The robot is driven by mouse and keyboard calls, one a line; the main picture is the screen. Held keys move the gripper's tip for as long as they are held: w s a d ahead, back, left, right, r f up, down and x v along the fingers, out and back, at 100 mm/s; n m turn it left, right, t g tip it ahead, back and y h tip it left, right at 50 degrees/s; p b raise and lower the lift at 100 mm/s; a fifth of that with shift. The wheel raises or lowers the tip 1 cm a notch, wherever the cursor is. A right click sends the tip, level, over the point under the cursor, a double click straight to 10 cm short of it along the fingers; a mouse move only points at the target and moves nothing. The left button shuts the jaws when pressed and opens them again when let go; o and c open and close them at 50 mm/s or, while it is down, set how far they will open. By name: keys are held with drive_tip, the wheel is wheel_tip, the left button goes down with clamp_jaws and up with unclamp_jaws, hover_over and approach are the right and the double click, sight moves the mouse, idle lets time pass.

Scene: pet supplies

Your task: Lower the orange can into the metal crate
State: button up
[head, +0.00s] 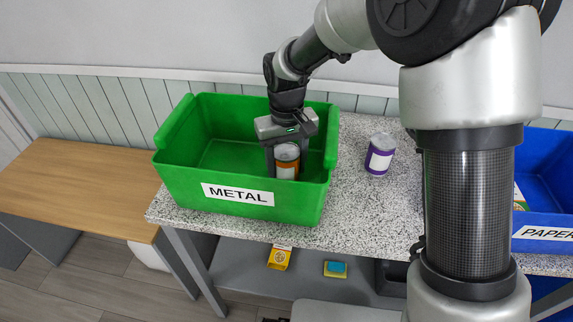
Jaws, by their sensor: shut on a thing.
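The orange can (287,170) has a white label and a grey metal top. My gripper (286,160) is shut on it, with its fingers on either side of the can. The green crate (238,210) with a white METAL label stands on the speckled table. The can and the fingers are inside the crate's outline, near its right end. The front wall hides the can's lower end, so I cannot tell whether it touches the crate floor. The visible floor on the left of the crate is empty.
A purple can (380,155) stands on the speckled table (350,210), right of the crate. A blue crate (545,190) labelled PAPER is at the far right, partly hidden by my arm. A yellow box (279,258) and a sponge (335,269) lie below. A wooden table (80,185) is left.

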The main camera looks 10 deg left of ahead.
drive_tip(key=o, duration=1.1)
wheel_tip(320, 180, up, 17)
drive_tip(key=p, duration=0.2)
drive_tip(key=s+d+r+m+t+p, duration=0.2)
drive_tip(key=s+d+r+p, duration=0.3)
drive_tip(key=d+r, duration=0.6)
drive_tip(key=s+d+m+t+p, duration=0.1)
drive_tip(key=s+d, duration=0.3)
drive_tip(key=s+d+r+m+t+p, duration=0.1)
drive_tip(key=s+d, duration=0.3)
drive_tip(key=s, duration=0.1)
drive_tip(key=s+d+m+t+p, duration=0.1)
drive_tip(key=s+d, duration=0.3)
drive_tip(key=shift+s+r+m+t+p, duration=0.2)
drive_tip(key=shift+r+m+t+p, duration=0.1)
drive_tip(key=shift+m+p, duration=0.1)
